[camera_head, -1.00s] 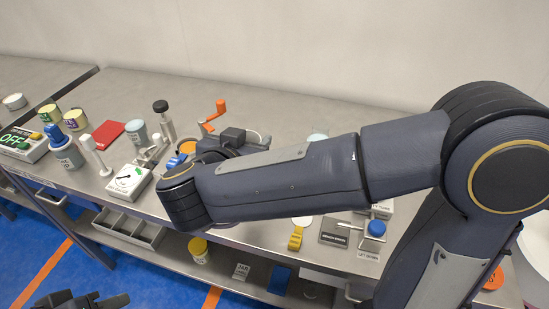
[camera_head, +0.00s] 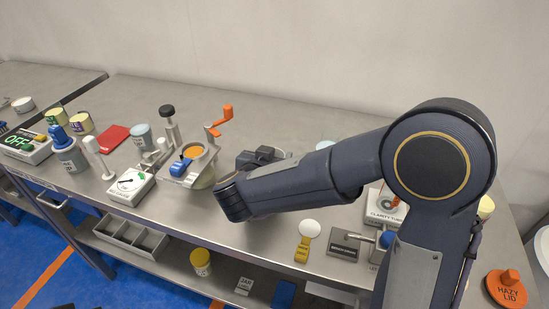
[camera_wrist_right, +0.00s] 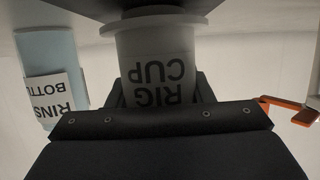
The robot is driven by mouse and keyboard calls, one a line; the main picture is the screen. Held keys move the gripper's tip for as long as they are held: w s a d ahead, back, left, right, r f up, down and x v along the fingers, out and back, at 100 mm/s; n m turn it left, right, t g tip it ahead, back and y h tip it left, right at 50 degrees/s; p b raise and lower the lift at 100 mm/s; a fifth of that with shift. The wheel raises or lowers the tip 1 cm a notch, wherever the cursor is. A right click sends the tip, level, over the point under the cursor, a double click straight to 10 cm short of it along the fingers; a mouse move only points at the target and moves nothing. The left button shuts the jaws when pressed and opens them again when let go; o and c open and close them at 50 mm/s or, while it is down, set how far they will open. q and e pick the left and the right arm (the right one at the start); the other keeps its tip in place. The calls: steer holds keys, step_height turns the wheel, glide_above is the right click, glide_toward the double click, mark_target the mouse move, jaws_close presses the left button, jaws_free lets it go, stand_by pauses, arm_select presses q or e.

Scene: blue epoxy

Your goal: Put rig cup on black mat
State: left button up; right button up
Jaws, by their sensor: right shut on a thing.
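The rig cup (camera_wrist_right: 160,68) is a grey cup with dark lettering that appears upside down in the right wrist view. A wider flange shows at its upper end in that picture. My right gripper (camera_wrist_right: 160,98) is shut on the cup. In the head view my right gripper (camera_head: 258,158) is behind my forearm, above the bench, and I cannot make out the cup there. A dark grey labelled plate (camera_head: 344,243) lies near the bench's front edge; I cannot tell whether it is the black mat. Only a dark sliver of my left gripper (camera_head: 66,306) shows at the bottom edge.
A stand with an orange crank (camera_head: 222,118) and a blue-knobbed clamp is left of my right gripper. A white gauge box (camera_head: 130,188) and a red pad (camera_head: 113,138) lie farther left. A rinse bottle (camera_wrist_right: 45,75) shows in the wrist view.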

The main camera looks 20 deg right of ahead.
steer(key=shift+f, duration=0.15)
steer(key=o, duration=1.1)
steer(key=shift+r, duration=0.2)
steer(key=shift+s+a+r, duration=0.2)
steer(key=shift+s, duration=0.05)
steer(key=p+v, duration=0.1)
steer(key=v, duration=1)
steer(key=shift+s+p, duration=0.15)
steer(key=shift+p, duration=0.2)
